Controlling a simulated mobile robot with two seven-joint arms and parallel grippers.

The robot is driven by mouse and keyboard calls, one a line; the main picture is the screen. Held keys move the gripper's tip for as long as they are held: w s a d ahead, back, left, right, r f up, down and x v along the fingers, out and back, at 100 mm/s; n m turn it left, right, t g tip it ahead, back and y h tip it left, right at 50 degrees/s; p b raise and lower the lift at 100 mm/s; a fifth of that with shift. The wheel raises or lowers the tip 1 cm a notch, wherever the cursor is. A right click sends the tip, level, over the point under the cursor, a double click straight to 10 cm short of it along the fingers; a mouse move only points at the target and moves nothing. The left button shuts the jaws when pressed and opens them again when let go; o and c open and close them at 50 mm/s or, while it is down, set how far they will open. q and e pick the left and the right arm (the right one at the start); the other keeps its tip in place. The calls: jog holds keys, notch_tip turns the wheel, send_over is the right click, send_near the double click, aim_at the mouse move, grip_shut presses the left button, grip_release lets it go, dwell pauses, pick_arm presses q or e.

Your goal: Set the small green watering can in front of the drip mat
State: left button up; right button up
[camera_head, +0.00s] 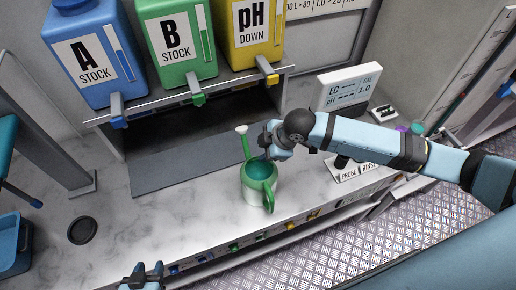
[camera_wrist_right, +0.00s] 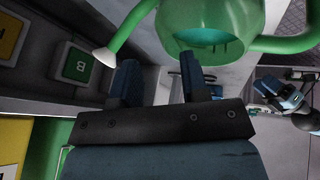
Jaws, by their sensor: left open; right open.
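The small green watering can (camera_head: 253,188) stands upright on the marble counter, by the right end of the grey drip mat (camera_head: 165,172). Its spout points back with a pale rose at the tip, and its handle is toward the front. My right gripper (camera_head: 268,138) is open just behind and right of the can, close to the spout. In the right wrist view the can (camera_wrist_right: 205,22) is just beyond my open right fingers (camera_wrist_right: 160,85), with nothing clearly between them; whether they touch it I cannot tell. My left gripper (camera_head: 148,270) is open and empty at the bottom edge.
Blue A (camera_head: 92,55), green B (camera_head: 176,40) and yellow pH-down (camera_head: 253,35) containers stand on a shelf behind the mat, with taps overhanging. A meter (camera_head: 348,88) and a probe-rinse card (camera_head: 352,172) are at right. A black disc (camera_head: 82,230) lies left; the front counter between is clear.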

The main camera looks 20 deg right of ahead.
jog(key=v, duration=0.5)
jog(key=shift+s+d+r, duration=0.1)
jog(key=shift+s+r, duration=0.05)
jog(key=shift+r, duration=0.1)
jog(key=s+a+m, duration=0.1)
jog(key=s, duration=0.1)
jog(key=s+a+m, duration=0.1)
jog(key=s+a, duration=0.1)
jog(key=s, duration=0.1)
jog(key=s+a+m, duration=0.1)
jog(key=s+m, duration=0.1)
jog(key=s, duration=0.1)
jog(key=shift+a+t, duration=0.3)
jog(key=shift+a, duration=0.1)
jog(key=s+d+f+m+g+h, duration=0.1)
jog(key=s+d+f+m+h, duration=0.25)
jog(key=s+d+m, duration=0.9)
jog(key=w+a+f+n+t+y, duration=0.1)
jog(key=w+a+f+t, duration=0.1)
jog(key=f, duration=0.5)
jog(key=w+a+f+n+t+y, duration=0.1)
jog(key=w+a+f+n+t, duration=0.1)
jog(key=a+f+t, duration=0.3)
jog(key=shift+w+f, duration=0.3)
jog(key=shift+f, duration=0.55)
jog(key=shift+a, duration=0.1)
